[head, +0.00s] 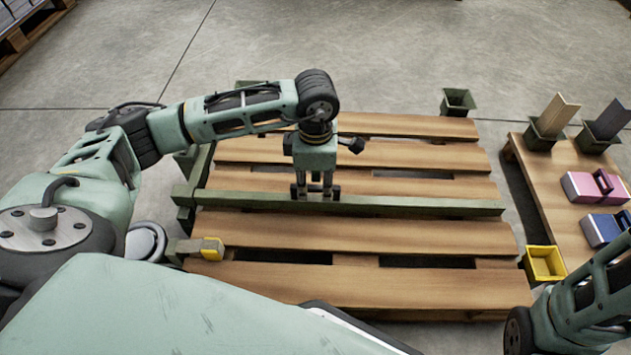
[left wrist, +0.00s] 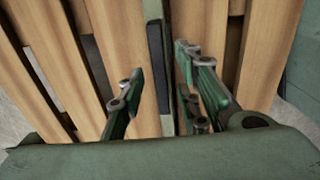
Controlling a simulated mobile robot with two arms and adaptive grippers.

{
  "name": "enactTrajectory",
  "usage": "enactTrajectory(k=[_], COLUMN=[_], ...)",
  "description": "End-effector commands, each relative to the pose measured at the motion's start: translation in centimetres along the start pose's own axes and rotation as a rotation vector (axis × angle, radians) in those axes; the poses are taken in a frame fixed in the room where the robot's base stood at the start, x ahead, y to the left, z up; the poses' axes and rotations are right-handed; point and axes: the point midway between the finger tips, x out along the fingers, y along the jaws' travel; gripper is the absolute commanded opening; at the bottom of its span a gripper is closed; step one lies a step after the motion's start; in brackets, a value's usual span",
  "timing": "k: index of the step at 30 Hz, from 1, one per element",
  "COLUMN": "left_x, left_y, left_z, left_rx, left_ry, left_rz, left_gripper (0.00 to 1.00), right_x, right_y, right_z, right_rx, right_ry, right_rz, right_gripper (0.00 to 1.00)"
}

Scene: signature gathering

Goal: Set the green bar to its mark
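A long green bar (head: 420,206) lies across the wooden pallet (head: 350,284), running left to right in the head view. My left gripper (head: 316,192) points down at the bar, left of its middle. In the left wrist view the fingers (left wrist: 160,72) stand apart, one on each side of the bar (left wrist: 154,12), with a gap visible on the left. A dark strip shows along the bar there. I cannot make out a separate mark for the bar. My right arm shows at the lower right, but its gripper is out of view.
A shorter green beam (head: 201,165) lies at the pallet's left edge. A yellow-and-grey block (head: 207,248) sits at the front left. A yellow bin (head: 545,263) stands at right, beside a low wooden table (head: 548,190) with pink and blue boxes. A green bin (head: 458,102) stands behind.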

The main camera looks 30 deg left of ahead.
Motion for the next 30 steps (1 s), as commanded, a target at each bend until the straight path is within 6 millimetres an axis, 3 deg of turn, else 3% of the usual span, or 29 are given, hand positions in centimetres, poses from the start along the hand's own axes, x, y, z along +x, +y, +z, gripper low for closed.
enactTrajectory(k=[11, 24, 30], left_x=[0.0, 0.0, -0.2], left_y=[0.0, 0.0, 1.3], left_z=[0.0, 0.0, 0.0], left_rx=[0.0, 0.0, -0.002], left_ry=[0.0, -0.001, -0.001], left_rz=[0.0, 0.0, 0.002], left_gripper=[0.01, 0.0, 0.0], right_x=[0.0, 0.0, 0.7], right_y=[0.0, 0.0, 0.1], right_z=[0.0, 0.0, 0.2], right_rx=[0.0, 0.0, 0.0], right_ry=[0.001, 0.001, 0.0], right_rz=[0.0, 0.0, 0.0], right_gripper=[0.4, 0.4, 0.4])
